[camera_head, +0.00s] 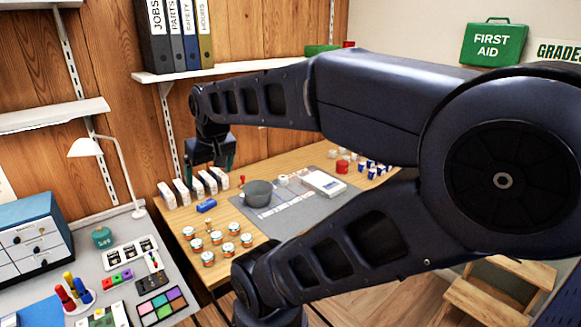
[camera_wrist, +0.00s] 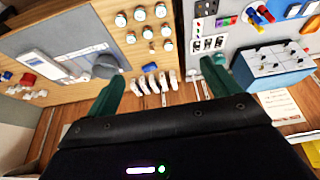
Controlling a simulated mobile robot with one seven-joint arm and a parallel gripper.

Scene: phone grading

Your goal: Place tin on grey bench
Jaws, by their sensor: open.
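A round teal tin (camera_head: 102,237) with pale marking stands on the grey bench (camera_head: 178,258) at the left, near the lamp's foot. In the wrist view the tin (camera_wrist: 219,60) shows small by the right fingertip, with the grey bench (camera_wrist: 222,12) around it. My gripper (camera_head: 211,158) is open and empty. It hangs in the air over the back edge of the wooden table, to the right of the bench and apart from the tin. Both teal fingers (camera_wrist: 160,88) are spread in the wrist view, with nothing between them close up.
The bench holds a lamp (camera_head: 86,147), a blue drawer unit (camera_head: 30,240) and colour pegs (camera_head: 75,293). Shelves line the wall.

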